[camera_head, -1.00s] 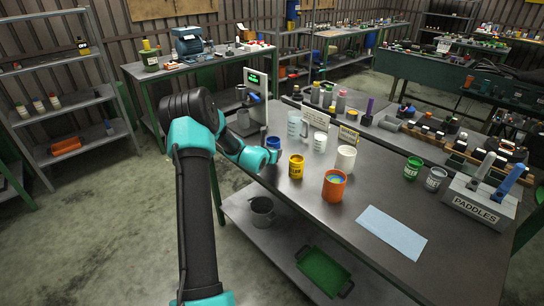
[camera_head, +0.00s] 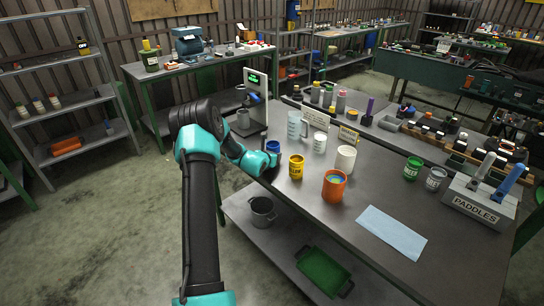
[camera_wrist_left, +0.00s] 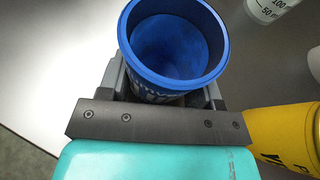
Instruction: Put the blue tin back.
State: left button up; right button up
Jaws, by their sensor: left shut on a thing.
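The blue tin (camera_head: 273,147) is near the left edge of the bench, partly hidden by my arm. In the left wrist view the blue tin (camera_wrist_left: 172,45) is open-topped, with a blue inside and light lettering on its side. My left gripper (camera_head: 270,160) is shut on it, one finger on each side; it also shows in the left wrist view (camera_wrist_left: 165,95). I cannot tell whether the tin's base touches the bench. My right gripper is not in view.
A yellow tin (camera_head: 296,167) stands close to the right of the blue tin. An orange tin (camera_head: 335,188), a white cup (camera_head: 345,160) and a clear jug (camera_head: 296,126) stand farther along. A display stand (camera_head: 256,95) is behind. The bench front around the pale blue sheet (camera_head: 391,233) is clear.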

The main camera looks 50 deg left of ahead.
pick_arm(q)
jog(key=o, duration=1.1)
jog(key=shift+f, duration=0.1)
jog(key=shift+c, duration=0.2)
jog(key=v, duration=1.2)
